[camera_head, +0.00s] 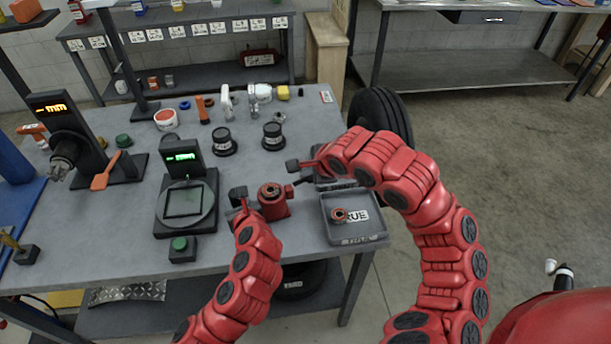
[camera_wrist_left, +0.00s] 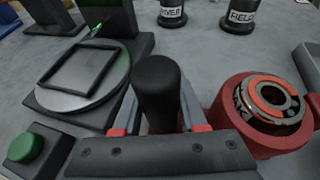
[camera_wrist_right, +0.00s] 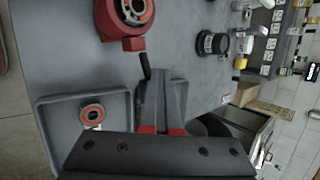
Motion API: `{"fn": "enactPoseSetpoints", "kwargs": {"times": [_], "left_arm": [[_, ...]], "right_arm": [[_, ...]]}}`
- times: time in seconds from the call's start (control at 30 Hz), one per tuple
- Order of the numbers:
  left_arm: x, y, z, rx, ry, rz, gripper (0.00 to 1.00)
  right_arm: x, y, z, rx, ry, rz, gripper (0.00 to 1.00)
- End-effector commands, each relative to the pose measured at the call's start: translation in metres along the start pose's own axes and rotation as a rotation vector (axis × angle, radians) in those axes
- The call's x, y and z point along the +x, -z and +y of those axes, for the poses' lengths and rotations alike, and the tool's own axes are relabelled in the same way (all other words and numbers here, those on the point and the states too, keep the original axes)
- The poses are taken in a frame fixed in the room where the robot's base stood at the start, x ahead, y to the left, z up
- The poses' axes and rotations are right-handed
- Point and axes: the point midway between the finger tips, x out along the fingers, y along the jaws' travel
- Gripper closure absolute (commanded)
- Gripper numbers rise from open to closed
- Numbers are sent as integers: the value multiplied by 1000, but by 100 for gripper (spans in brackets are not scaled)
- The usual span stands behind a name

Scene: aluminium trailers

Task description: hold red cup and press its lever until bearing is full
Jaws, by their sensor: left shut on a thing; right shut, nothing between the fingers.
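The red cup (camera_head: 273,203) stands on the grey bench, with a ringed bearing (camera_wrist_left: 272,98) in its top. My left gripper (camera_head: 240,198) is shut on a black upright handle (camera_wrist_left: 158,88) beside the cup. The cup's thin black lever (camera_wrist_right: 146,68) points out on the side facing my right gripper. My right gripper (camera_wrist_right: 163,90) is shut and empty, its fingertips close to the lever's end; I cannot tell whether they touch it. How full the bearing is cannot be made out.
A grey tray (camera_head: 353,239) marked TRUE holds another bearing (camera_head: 340,215) at the bench's right edge. A gauge with a round plate (camera_head: 186,204) and a green button (camera_head: 180,246) stand left of the cup. Two black labelled pots (camera_head: 223,142) (camera_head: 273,136) stand behind.

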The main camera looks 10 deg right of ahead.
Motion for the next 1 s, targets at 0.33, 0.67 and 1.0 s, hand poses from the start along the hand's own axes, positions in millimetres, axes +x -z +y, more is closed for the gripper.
{"fn": "enactPoseSetpoints", "kwargs": {"times": [0.33, 0.67, 1.0], "left_arm": [[0, 0, 0, -1, -1, 0, 100], [0, 0, 0, -1, -1, -1, 100], [0, 0, 0, -1, -1, -1, 100]], "right_arm": [[4, 4, 3, 1, -3, 3, 100], [6, 6, 5, 1, -2, 4, 100], [9, 8, 6, 2, 0, 5, 100]]}}
